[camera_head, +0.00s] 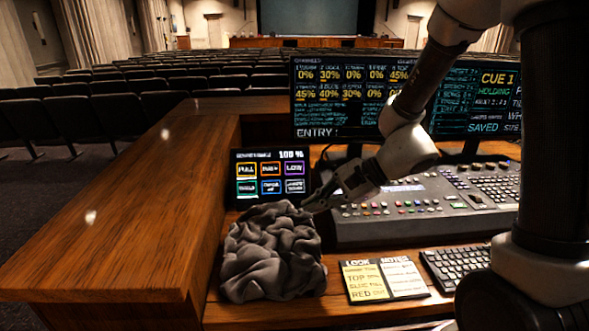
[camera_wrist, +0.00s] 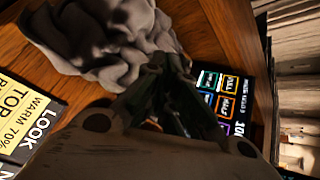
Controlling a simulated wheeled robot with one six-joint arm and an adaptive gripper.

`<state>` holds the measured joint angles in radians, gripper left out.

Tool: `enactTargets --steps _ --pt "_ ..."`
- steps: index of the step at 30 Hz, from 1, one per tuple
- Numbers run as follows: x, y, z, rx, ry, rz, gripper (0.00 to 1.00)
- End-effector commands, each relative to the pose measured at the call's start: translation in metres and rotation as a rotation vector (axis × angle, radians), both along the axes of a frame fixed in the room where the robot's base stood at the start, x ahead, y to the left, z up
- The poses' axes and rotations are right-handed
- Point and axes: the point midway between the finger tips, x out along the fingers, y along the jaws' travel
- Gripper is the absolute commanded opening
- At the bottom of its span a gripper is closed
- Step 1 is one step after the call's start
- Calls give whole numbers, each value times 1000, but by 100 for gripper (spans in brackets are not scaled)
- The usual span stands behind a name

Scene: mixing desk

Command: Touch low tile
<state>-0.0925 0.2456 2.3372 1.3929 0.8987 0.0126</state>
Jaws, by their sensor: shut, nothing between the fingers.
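The low tile (camera_head: 293,169) is a purple-outlined tile labelled LOW, at the top right of a small black touch screen (camera_head: 270,154) standing on the desk. The screen also shows, turned on its side, in the wrist view (camera_wrist: 249,95), partly hidden by my gripper. My gripper (camera_head: 308,204) is shut and empty. Its tips are below and slightly right of the low tile in the head view, beside the upper right of a crumpled grey cloth (camera_head: 272,252). I cannot tell whether the tips touch the cloth. The cloth also shows in the wrist view (camera_wrist: 110,45).
A mixing console (camera_head: 430,205) stands right of the screen, below two monitors (camera_head: 345,95). A note card (camera_head: 385,279) and a keyboard (camera_head: 460,262) lie in front. The wooden desk ledge (camera_head: 130,220) at left is clear.

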Motion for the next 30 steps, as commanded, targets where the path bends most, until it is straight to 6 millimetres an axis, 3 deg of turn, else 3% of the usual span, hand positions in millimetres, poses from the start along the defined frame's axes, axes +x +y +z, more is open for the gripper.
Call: enactTargets --steps 3,6,12,30 --pt "49 24 -1 114 56 -229 0" --pt "85 32 9 192 68 -387 0" --pt "125 34 31 287 66 -564 0" --pt "140 32 31 305 73 -610 0"
